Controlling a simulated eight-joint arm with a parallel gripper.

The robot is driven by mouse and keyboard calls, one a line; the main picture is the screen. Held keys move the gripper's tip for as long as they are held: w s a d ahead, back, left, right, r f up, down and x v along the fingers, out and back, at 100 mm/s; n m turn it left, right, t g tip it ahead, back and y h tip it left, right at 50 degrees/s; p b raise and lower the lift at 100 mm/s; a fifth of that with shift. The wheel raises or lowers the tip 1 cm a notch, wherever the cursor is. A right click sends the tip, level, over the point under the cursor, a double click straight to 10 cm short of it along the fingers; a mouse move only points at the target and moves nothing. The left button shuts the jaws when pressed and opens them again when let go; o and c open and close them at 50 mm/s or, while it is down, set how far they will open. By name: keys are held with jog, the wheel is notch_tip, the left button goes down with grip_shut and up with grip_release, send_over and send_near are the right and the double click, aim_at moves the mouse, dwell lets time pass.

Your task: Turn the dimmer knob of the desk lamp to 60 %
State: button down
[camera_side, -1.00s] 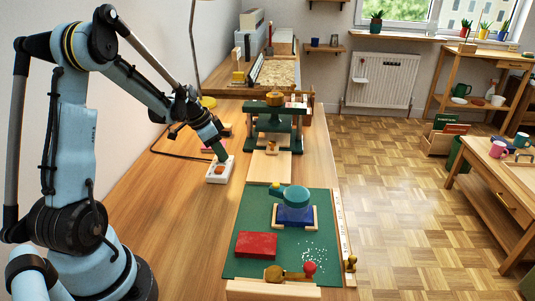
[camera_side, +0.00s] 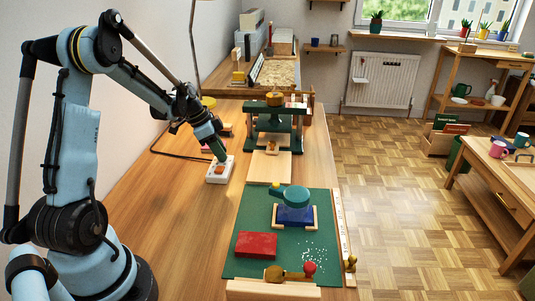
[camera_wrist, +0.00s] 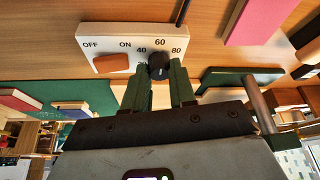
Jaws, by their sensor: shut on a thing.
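The dimmer box (camera_side: 212,179) is white and lies on the wooden bench, below my gripper (camera_side: 221,158) in the side view. In the wrist view the box (camera_wrist: 112,44) carries the marks OFF, ON, 40, 60 and 80 and an orange rocker switch (camera_wrist: 112,63). The black dimmer knob (camera_wrist: 158,64) sits below the 60 mark. My green gripper fingers (camera_wrist: 159,76) are shut on the knob, one on each side. The knob's pointer is too small to read.
A black cable (camera_side: 172,153) runs across the bench behind the box. A green mat (camera_side: 262,218) with a red block (camera_side: 256,245) and a blue block lies front right. A green press-like stand (camera_side: 274,125) stands to the right. The bench left of the box is clear.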

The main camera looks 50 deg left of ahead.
jog(key=c, duration=1)
grip_release()
jog(key=shift+o, duration=0.2)
jog(key=v, duration=1.2)
jog(key=s+d+n+t+y, duration=0.1)
jog(key=s+d+n, duration=0.1)
jog(key=d, duration=1.1)
jog(key=s+d+n+t+y, duration=0.1)
jog(key=s+d+n+t, duration=0.1)
jog(key=d, duration=1.1)
jog(key=shift+s+d+f+n, duration=0.3)
jog(key=shift+s+n, duration=0.45)
jog(key=shift+n, duration=0.25)
